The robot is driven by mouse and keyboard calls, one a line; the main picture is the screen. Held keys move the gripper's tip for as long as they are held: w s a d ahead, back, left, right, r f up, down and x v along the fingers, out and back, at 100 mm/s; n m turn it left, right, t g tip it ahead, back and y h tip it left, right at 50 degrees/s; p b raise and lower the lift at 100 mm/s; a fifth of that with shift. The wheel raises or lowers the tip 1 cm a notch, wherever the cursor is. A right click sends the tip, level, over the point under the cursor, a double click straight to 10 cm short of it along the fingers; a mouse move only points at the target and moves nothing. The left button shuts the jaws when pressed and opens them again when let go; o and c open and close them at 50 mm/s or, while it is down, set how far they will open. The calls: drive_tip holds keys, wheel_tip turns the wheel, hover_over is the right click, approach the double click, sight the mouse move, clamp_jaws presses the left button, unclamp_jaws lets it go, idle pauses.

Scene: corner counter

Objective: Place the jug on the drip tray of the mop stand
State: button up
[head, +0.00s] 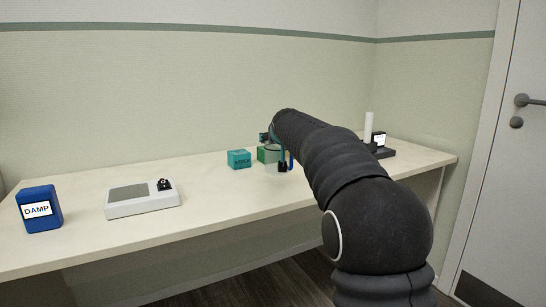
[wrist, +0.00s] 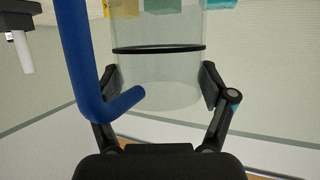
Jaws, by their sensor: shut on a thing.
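The jug (wrist: 160,88) is clear, with a black band and a blue bent handle (wrist: 75,45). My gripper (wrist: 158,92) is shut on its body, one finger on each side, with the handle left of it in the wrist view. I cannot tell whether the jug touches the counter. The mop stand, with a white post (head: 368,127) and a dark base (head: 384,153), is at the counter's right end. Its drip tray is not clear.
On the counter (head: 225,198) are a teal block (head: 239,159), a green block (head: 262,154) close behind the jug, a white device (head: 142,203) with a grey plate and black knob, and a blue DAMP box (head: 39,209). The wall stands behind.

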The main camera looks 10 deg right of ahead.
sight(274, 153)
drive_tip(key=shift+w+a+f, duration=0.15)
drive_tip(key=shift+a+f, duration=0.4)
drive_tip(key=shift+a, duration=0.25)
drive_tip(key=shift+f+b, duration=0.4)
drive_tip(key=shift+f, duration=1.45)
drive_tip(key=shift+f, duration=0.15)
drive_tip(key=o, duration=1.4)
drive_tip(key=shift+o, duration=0.2)
